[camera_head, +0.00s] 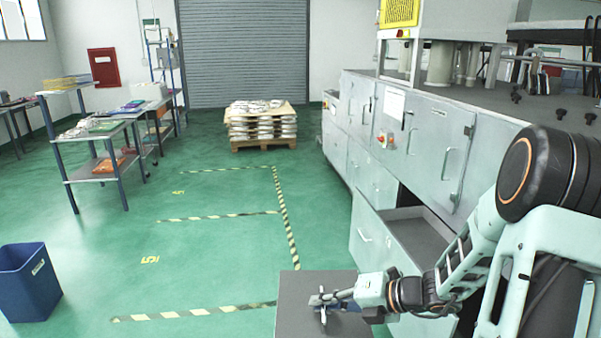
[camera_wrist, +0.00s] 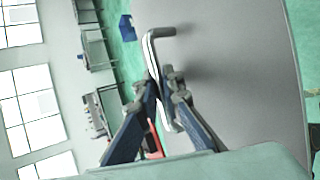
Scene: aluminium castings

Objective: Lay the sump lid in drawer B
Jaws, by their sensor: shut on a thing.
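My gripper (camera_head: 322,300) is shut on the bent metal handle of a flat grey plate (camera_head: 296,318), which I take to be the sump lid. In the wrist view my gripper (camera_wrist: 161,88) has its blue fingers on both sides of the handle (camera_wrist: 152,50), and the broad plate (camera_wrist: 240,75) fills the right side. An open drawer (camera_head: 372,238) stands out from the grey cabinet, just beyond my forearm. Its inside looks empty where it shows; my arm covers part of its near side. I cannot read a letter on it.
The grey cabinet row (camera_head: 430,135) runs along the right, with a machine above. A blue bin (camera_head: 28,283) stands at the lower left. Work tables (camera_head: 100,150) stand at the left. A pallet of castings (camera_head: 262,122) is at the back. The striped-tape floor between is clear.

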